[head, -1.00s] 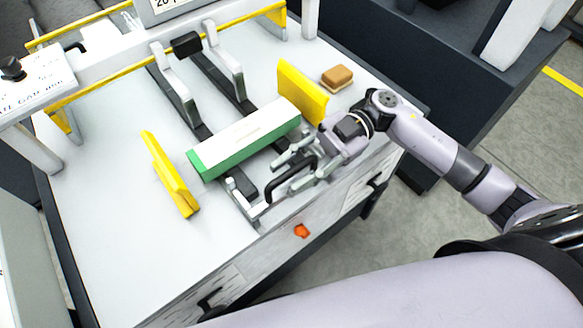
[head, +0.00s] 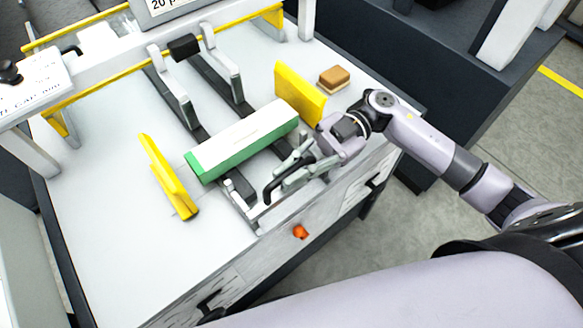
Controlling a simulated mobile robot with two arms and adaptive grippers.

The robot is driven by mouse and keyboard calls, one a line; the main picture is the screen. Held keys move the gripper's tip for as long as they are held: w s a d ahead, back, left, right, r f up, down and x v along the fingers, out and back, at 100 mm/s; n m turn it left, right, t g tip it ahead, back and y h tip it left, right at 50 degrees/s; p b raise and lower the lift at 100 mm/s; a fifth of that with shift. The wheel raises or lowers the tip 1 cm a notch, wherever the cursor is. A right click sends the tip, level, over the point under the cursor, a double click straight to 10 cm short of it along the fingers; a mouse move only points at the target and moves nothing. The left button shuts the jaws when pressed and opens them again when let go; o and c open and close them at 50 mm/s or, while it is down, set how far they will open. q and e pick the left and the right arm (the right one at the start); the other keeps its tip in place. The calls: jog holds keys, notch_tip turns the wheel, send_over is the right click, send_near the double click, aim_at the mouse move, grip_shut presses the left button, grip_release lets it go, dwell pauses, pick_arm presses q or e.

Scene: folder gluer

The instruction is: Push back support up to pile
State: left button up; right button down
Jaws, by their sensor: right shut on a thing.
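The pile (head: 245,137), a long block with a white top and a green front side, lies across dark rails in the middle of the table. The back support (head: 243,208), a light grey bracket with a black handle (head: 272,189), stands on the near side of the pile, by the table's front edge. My right gripper (head: 292,170) is shut on the handle and comes in from the right. The gripper hides the support's right part, so I cannot tell whether it touches the pile there. At its left end a small gap shows. My left gripper is not in view.
Yellow side guides stand left (head: 168,177) and right (head: 300,93) of the pile. A brown-topped block (head: 334,78) lies beyond the right guide. Grey uprights (head: 222,62) stand behind the pile under a crossbar. An orange knob (head: 300,232) sits on the table's front. The table's left side is clear.

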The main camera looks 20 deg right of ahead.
jog(key=w, duration=0.2)
jog(key=w+a, duration=0.1)
jog(key=shift+w+a, duration=0.2)
jog(key=shift+w, duration=0.2)
jog(key=c, duration=1.7)
grip_release()
jog(key=shift+o, duration=0.2)
notch_tip(320, 180, up, 10)
